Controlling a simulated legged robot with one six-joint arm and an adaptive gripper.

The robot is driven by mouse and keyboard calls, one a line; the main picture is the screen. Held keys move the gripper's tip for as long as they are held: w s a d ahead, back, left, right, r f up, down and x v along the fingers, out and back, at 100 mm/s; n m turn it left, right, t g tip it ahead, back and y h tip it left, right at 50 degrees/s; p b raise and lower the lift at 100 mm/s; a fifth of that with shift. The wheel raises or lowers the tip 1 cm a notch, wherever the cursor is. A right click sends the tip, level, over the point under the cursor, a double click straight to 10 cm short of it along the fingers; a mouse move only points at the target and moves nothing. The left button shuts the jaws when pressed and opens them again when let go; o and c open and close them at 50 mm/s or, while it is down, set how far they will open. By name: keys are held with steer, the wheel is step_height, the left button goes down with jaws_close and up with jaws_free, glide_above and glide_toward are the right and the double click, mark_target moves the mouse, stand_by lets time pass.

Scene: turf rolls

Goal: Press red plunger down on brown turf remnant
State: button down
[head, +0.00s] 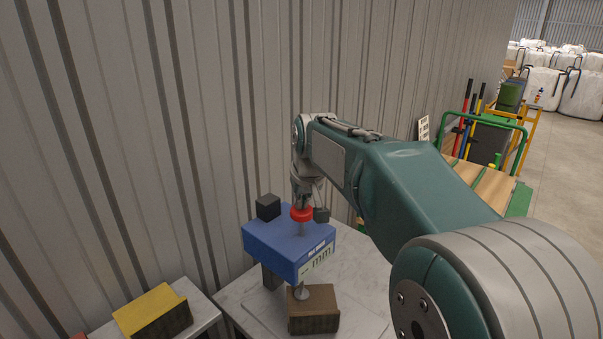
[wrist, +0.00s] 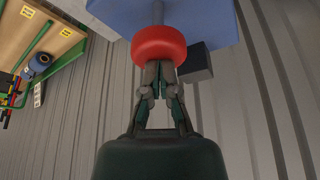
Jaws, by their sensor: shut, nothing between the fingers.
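The red plunger (head: 301,213) is a round knob on a metal shaft at the top of a blue gauge (head: 285,243) with a small display on its front. The brown turf remnant (head: 314,312) lies on the pale table under the gauge, and the round foot of the shaft is at its top; whether they touch is hard to tell. My gripper (head: 304,195) is shut and empty, pointing down right over the red knob. In the wrist view the shut fingertips (wrist: 161,68) meet the edge of the red knob (wrist: 159,43) or lie just against it.
Black blocks (head: 268,207) stand on the gauge's top. A yellow-topped block (head: 150,311) sits on a separate pale surface at lower left. A corrugated wall (head: 130,130) rises close behind. A green-framed cart (head: 490,140) stands at right, with white bags (head: 580,95) beyond.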

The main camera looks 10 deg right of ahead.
stand_by(0.5)
step_height(320, 180, up, 15)
stand_by(1.0)
